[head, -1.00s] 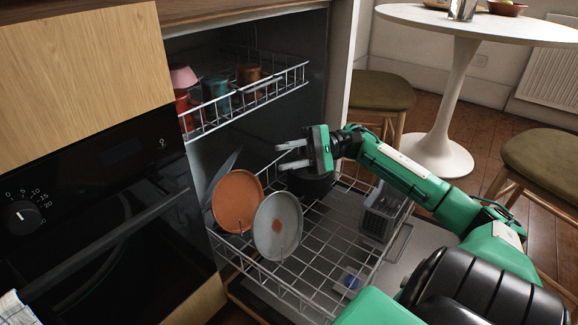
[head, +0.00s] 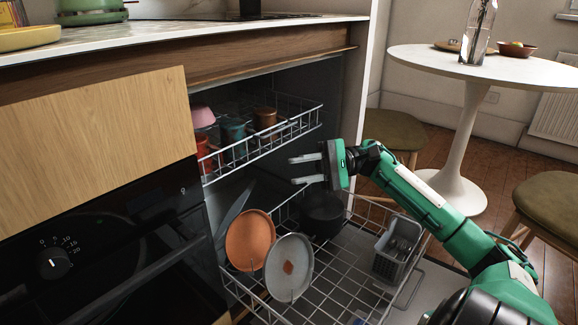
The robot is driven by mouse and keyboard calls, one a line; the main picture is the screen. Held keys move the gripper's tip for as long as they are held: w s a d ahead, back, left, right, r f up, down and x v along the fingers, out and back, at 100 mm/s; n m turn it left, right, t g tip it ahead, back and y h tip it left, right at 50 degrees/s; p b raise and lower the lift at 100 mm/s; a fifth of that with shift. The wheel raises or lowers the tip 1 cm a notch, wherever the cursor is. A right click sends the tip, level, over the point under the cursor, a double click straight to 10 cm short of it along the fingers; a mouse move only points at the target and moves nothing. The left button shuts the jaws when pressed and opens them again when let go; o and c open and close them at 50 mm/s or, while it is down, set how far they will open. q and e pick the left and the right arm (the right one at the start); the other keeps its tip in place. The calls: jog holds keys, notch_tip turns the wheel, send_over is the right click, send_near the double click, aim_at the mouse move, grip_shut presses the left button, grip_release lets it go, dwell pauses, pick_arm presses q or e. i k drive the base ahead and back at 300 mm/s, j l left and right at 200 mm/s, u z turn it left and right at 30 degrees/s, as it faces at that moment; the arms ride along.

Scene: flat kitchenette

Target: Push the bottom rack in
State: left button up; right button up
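The bottom rack (head: 335,281) of the dishwasher is pulled out over the lowered door. It holds an orange plate (head: 250,240), a grey plate (head: 289,267), a dark pot (head: 322,214) and a grey cutlery basket (head: 398,250). My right gripper (head: 291,170) is open and empty, its fingers pointing left. In the picture it shows above the pot and the rack's far part, below the top rack's right end; I see no contact. My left gripper is not in view.
The top rack (head: 262,139), holding several cups, sticks partly out above. An oven (head: 110,250) stands at the left under the countertop (head: 170,36). A round white table (head: 490,68) and stools (head: 395,128) stand at the right.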

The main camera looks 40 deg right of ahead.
aim_at(392, 305)
jog(key=k, duration=1)
